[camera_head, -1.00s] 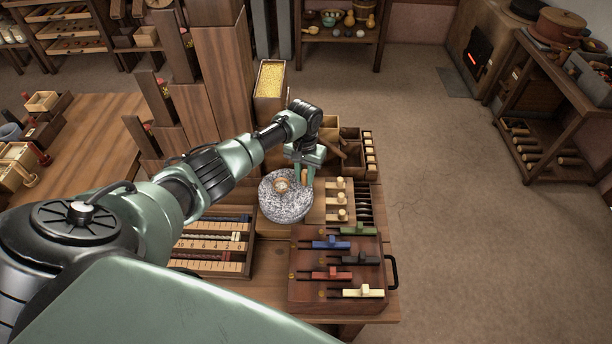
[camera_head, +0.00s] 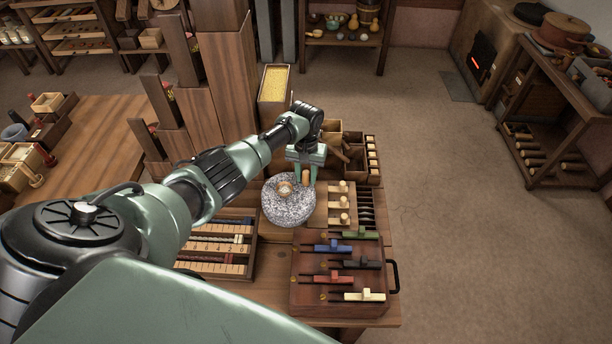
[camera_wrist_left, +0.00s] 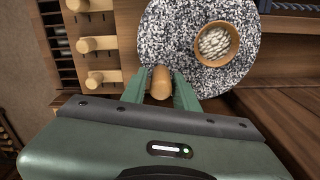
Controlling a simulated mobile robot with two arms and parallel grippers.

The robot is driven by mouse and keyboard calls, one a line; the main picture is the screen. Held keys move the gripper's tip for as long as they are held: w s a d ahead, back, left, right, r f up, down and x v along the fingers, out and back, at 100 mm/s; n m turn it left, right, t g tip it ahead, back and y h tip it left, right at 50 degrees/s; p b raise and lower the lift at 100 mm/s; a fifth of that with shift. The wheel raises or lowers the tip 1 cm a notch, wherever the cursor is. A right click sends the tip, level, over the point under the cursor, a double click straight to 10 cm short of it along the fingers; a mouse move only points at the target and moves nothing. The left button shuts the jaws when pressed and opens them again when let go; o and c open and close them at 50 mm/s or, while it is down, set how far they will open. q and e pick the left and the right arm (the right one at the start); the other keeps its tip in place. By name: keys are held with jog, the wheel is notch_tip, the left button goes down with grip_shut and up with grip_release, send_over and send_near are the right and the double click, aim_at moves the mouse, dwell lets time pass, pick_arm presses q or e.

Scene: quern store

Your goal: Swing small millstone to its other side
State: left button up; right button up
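The small millstone (camera_head: 289,208) is a round, speckled grey stone lying flat on the bench. It has a wood-rimmed eye (camera_head: 285,188) holding pale grains, also clear in the wrist view (camera_wrist_left: 214,43). A short wooden handle (camera_wrist_left: 161,82) stands at its edge, at the stone's far right in the head view (camera_head: 306,176). My left gripper (camera_head: 306,178) has its two green fingers on either side of this handle. In the wrist view the fingers (camera_wrist_left: 161,90) are very close to the handle; whether they press on it is unclear. My right gripper is not in view.
A board with pale wooden pegs (camera_head: 344,202) sits right of the stone. A brown box with coloured sliders (camera_head: 310,290) stands in front, and a numbered rack (camera_head: 215,262) at front left. A tall box of yellow grain (camera_head: 274,84) and open wooden bins (camera_head: 355,160) are behind.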

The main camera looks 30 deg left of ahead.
pick_arm(q)
jog(key=shift+o, duration=0.5)
notch_tip(320, 180, up, 8)
jog(key=shift+f, duration=0.1)
dwell(0.5)
